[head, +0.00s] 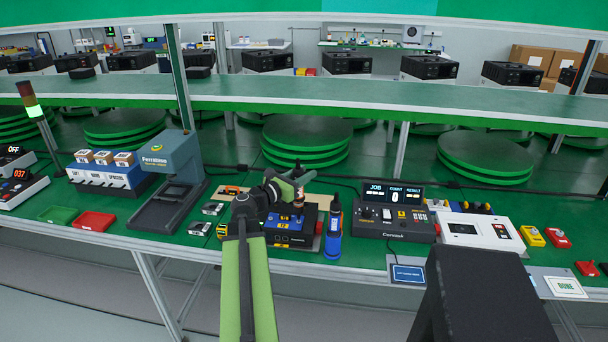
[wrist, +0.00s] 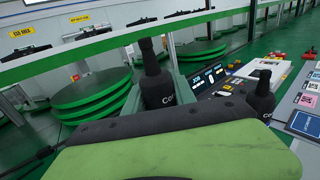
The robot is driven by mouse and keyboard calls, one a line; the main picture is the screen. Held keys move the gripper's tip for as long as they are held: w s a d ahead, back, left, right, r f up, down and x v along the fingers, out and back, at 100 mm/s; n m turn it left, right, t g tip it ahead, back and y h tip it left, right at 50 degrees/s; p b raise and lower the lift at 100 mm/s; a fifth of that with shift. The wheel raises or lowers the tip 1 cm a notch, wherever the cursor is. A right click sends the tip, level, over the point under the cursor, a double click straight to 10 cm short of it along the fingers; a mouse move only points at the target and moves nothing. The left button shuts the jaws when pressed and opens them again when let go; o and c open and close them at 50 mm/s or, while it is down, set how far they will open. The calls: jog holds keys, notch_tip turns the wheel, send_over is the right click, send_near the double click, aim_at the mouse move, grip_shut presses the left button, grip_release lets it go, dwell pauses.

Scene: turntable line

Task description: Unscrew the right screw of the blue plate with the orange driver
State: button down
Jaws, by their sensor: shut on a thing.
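My gripper (head: 297,184) is above the dark fixture in the middle of the bench in the head view. It is shut on the orange driver (head: 298,206), which is roughly upright with its lower end over the blue plate (head: 283,219). The plate lies on the fixture's top. The driver is at the right part of the plate; its tip and the right screw are too small and covered to make out. The wrist view shows mostly my own dark and green parts, with no clear sight of the plate or screw.
A blue driver (head: 333,232) stands upright close to the right of the fixture. A console (head: 394,215) with lit displays is farther right. A yellow tape measure (head: 221,230) lies to the left. A grey press (head: 172,170) and red tray (head: 94,221) stand farther left.

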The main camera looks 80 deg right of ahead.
jog(key=shift+r, duration=0.1)
dwell(0.3)
notch_tip(320, 180, up, 6)
jog(key=p, duration=0.6)
